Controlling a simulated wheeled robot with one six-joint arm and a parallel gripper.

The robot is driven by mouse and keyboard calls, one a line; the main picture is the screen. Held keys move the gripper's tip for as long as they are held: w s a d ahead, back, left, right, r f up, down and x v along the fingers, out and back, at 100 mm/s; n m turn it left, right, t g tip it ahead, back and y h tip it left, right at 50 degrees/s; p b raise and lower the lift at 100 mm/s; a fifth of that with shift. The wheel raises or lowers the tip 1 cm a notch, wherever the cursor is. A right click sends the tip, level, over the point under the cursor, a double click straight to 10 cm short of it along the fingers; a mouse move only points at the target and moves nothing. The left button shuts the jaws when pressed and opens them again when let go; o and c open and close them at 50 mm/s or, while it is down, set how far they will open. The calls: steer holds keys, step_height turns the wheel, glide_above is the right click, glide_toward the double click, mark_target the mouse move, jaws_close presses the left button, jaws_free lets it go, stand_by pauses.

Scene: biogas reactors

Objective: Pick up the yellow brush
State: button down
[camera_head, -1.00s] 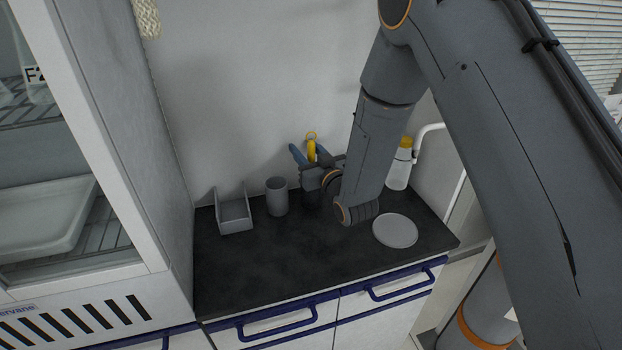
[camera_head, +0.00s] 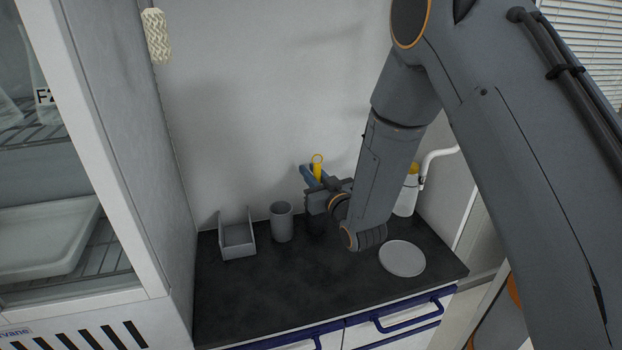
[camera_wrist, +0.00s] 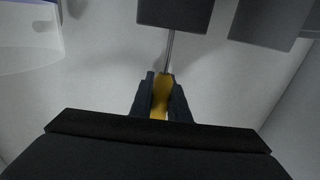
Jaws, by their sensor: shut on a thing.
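The yellow brush (camera_head: 317,168) stands near the wall at the back of the dark counter, with a yellow loop at its top. In the wrist view its yellow handle (camera_wrist: 160,94) is between the two dark fingers of my gripper (camera_wrist: 160,100), which is shut on it. A thin metal shaft runs from the handle to a dark cup (camera_wrist: 175,12); the bristle end is hidden. In the head view my gripper (camera_head: 314,180) is partly covered by my own wrist, and the dark cup (camera_head: 315,224) shows just below it.
Left of the brush are a grey cup (camera_head: 281,222) and a grey open box (camera_head: 238,240). Right are a round grey plate (camera_head: 402,258) and a white bottle with a yellow top (camera_head: 406,195). A glass-fronted cabinet (camera_head: 120,150) bounds the left. The counter's front left is clear.

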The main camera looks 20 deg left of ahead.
step_height(320, 180, up, 10)
steer(key=shift+b, duration=1.25)
steer(key=shift+s+d+r, duration=0.1)
steer(key=shift+s+r, duration=0.1)
steer(key=shift+r, duration=0.1)
steer(key=s+a+b+v, duration=0.1)
steer(key=b+v, duration=0.1)
steer(key=v, duration=1.1)
steer(key=shift+s, duration=0.35)
steer(key=shift+s+r+p, duration=0.1)
steer(key=shift+s+p, duration=0.1)
steer(key=shift+p, duration=1.05)
steer(key=shift+s+a+p+v, duration=0.15)
steer(key=shift+p+v, duration=1.1)
steer(key=shift+p, duration=1)
steer(key=shift+s+a+p+v, duration=0.1)
steer(key=shift+p+v, duration=1.1)
steer(key=shift+p, duration=1)
